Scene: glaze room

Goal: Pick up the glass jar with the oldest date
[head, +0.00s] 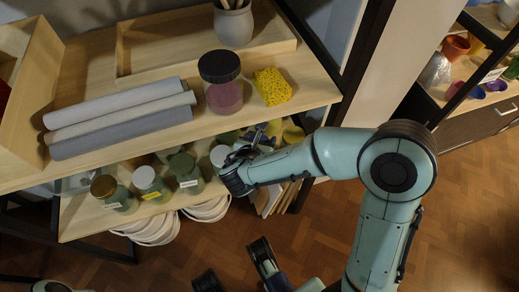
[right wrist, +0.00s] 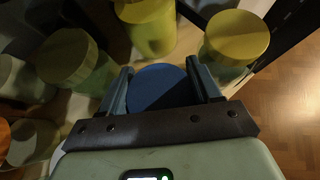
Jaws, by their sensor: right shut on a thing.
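My right gripper (head: 258,143) reaches into the lower shelf. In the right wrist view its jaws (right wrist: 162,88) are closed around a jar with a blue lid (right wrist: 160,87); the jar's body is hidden. On the same shelf stand labelled glass jars with a brown lid (head: 103,186), a white lid (head: 144,177) and a green lid (head: 182,164). Another white-lidded jar (head: 219,154) is partly behind my gripper. The right wrist view shows yellow-lidded jars (right wrist: 238,35) (right wrist: 147,12) and a green-lidded jar (right wrist: 66,57) close by. I cannot read any dates.
The upper shelf (head: 150,142) overhangs the jars and holds grey rolls (head: 120,118), a dark-lidded pink jar (head: 222,85), a yellow sponge (head: 272,86) and a grey pot (head: 233,25). White coiled loops (head: 150,230) hang below. A dark post (head: 365,60) stands right. Wooden floor (head: 470,220) is open at right.

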